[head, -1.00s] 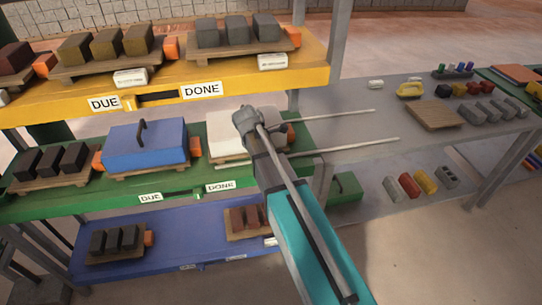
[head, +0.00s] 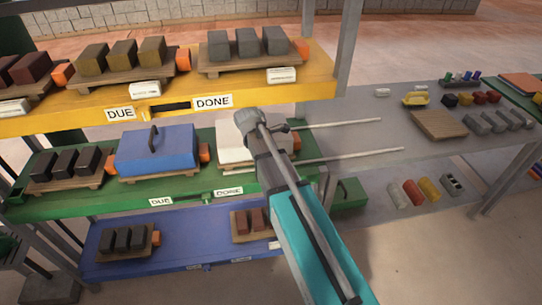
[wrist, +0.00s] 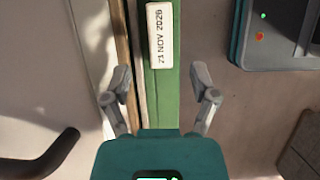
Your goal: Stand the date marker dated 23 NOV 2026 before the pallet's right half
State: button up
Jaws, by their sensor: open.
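In the wrist view a white date marker (wrist: 160,35) lies along the green shelf edge (wrist: 165,105), beyond my fingertips. Its print seems to read 21 NOV 2026; the second digit is hard to tell. My gripper (wrist: 162,92) is open and empty, one finger on each side of the green strip. No date can be read on the other markers.
The yellow shelf (head: 330,88) above holds loaded pallets and white markers (head: 281,75). The blue shelf (head: 180,235) is below. The grey bench (head: 350,120) at right holds a yellow-handled tool (head: 415,99), a board (head: 438,124) and several blocks. A dark box (wrist: 275,40) shows in the wrist view.

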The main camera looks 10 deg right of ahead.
dwell(0.4)
jog(key=shift+s+d+f+m, duration=0.1)
jog(key=shift+s+d+m, duration=0.1)
jog(key=shift+s+m, duration=0.25)
jog(key=s+d+f+m+y, duration=0.1)
jog(key=s+m+y, duration=0.3)
jog(key=s+m, duration=1.1)
jog(key=shift+d+f+m, duration=0.15)
jog(key=shift+d+m, duration=0.65)
jog(key=shift+m, duration=0.25)
jog(key=shift+c, duration=0.3)
jog(key=shift+c, duration=1)
